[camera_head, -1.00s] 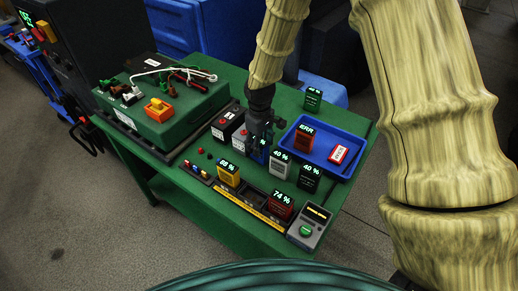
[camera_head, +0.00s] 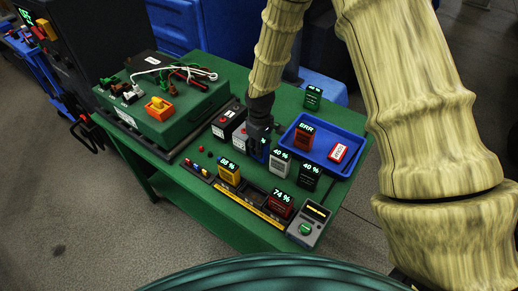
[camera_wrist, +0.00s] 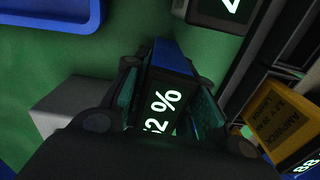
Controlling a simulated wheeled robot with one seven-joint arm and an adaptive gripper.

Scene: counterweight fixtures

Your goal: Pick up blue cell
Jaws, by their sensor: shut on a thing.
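The blue cell (camera_wrist: 172,58) is between the fingers of my gripper (camera_wrist: 170,95) in the wrist view. Its dark face has a lit reading that ends in "2 %". My gripper is shut on it, with one finger on each side. In the head view my gripper (camera_head: 259,138) points down over the green table, and the blue cell (camera_head: 263,152) shows only in part beside the fingers. I cannot tell whether its base touches the table.
A white cell (camera_head: 280,164) and a black cell (camera_head: 309,176) stand close to the right. A yellow cell (camera_head: 229,172) and a red cell (camera_head: 280,204) sit in the front rack. A blue tray (camera_head: 338,128) lies behind right. Dark battery-like boxes (camera_head: 225,121) stand left.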

